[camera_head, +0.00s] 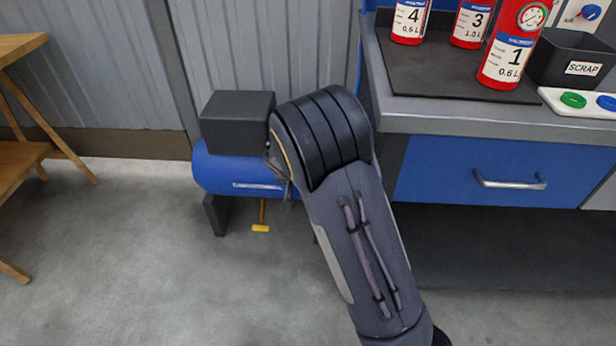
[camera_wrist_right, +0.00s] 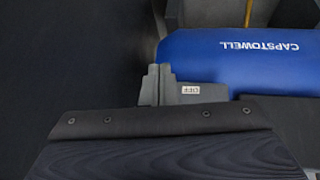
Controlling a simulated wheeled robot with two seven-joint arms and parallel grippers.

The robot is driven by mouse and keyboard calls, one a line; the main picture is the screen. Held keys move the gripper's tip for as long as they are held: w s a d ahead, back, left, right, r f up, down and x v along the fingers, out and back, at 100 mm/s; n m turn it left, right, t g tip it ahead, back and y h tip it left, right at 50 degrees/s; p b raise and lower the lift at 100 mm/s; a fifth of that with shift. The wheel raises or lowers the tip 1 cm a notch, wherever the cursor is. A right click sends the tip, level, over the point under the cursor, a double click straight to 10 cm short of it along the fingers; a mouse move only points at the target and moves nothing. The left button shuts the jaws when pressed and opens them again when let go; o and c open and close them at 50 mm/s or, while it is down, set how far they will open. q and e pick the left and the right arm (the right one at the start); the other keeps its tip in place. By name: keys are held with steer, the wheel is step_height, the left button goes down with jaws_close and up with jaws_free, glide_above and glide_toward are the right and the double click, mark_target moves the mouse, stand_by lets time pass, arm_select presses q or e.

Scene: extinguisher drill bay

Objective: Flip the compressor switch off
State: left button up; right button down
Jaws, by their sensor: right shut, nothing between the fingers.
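The compressor has a blue tank (camera_head: 225,170) with a dark box (camera_head: 238,122) on top; it stands on the floor left of the bench. In the right wrist view the blue tank (camera_wrist_right: 245,60) carries upside-down lettering. A grey switch housing with a white OFF label (camera_wrist_right: 190,89) shows beside it. My right gripper (camera_wrist_right: 154,84) is shut and empty, its grey tips close against the housing; I cannot tell whether they touch. The switch lever itself is not clearly seen. In the head view my right forearm hides the gripper and the compressor's right side. My left gripper is out of view.
A bench with blue drawers (camera_head: 480,172) stands at the right, with red extinguishers (camera_head: 508,50), a black SCRAP bin (camera_head: 545,80) and a button panel (camera_head: 590,112) on top. A yellow handle (camera_head: 261,227) hangs under the tank. A wooden table (camera_head: 20,150) is at the left; floor between is clear.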

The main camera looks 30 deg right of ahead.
steer(key=s+a+r+p, duration=0.1)
steer(key=s+a, duration=0.4)
steer(key=shift+r, duration=0.3)
steer(key=shift+s, duration=0.1)
steer(key=s+a+r+n+t+y, duration=0.1)
steer(key=s+a+r+n+y, duration=0.2)
steer(key=s+r, duration=0.7)
steer(key=s+a+r+n+t+y, duration=0.15)
steer(key=s+r+y, duration=0.35)
steer(key=s, duration=1.1)
step_height(320, 180, up, 27)
steer(key=p, duration=2.9)
steer(key=shift+d+r+n+y, duration=0.2)
steer(key=shift+d+n+y, duration=0.1)
steer(key=shift+d+n, duration=0.05)
